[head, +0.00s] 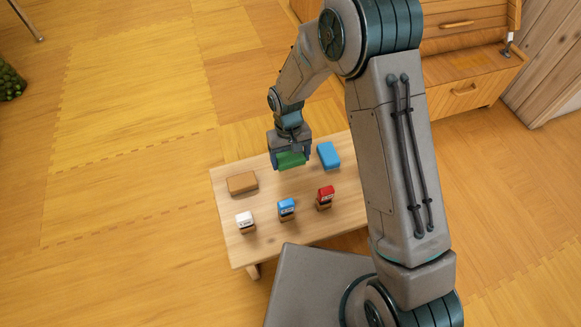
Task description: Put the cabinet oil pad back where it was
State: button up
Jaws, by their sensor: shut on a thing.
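My gripper (290,163) is over the back middle of the low wooden table and points down. It is shut on a green pad (291,160), a flat block. I cannot tell from this view whether the green pad touches the table or hangs just above it. A blue pad (329,155) lies on the table to the right of the gripper. A brown pad (242,183) lies to the left. No readable marking shows which pad is the cabinet oil pad.
A row of small labelled jars or blocks stands in front on the table (264,211): white (244,220), blue (287,206) and red (325,194). Their labels are too small to read. A wooden cabinet with drawers (470,70) stands at the back right.

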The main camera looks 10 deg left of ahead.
aim_at(291, 166)
notch_tip(291, 166, down, 4)
jog(key=shift+f+b, duration=0.15)
jog(key=shift+b, duration=0.9)
jog(key=o, duration=0.5)
jog(key=shift+c, duration=0.2)
jog(key=o, duration=0.4)
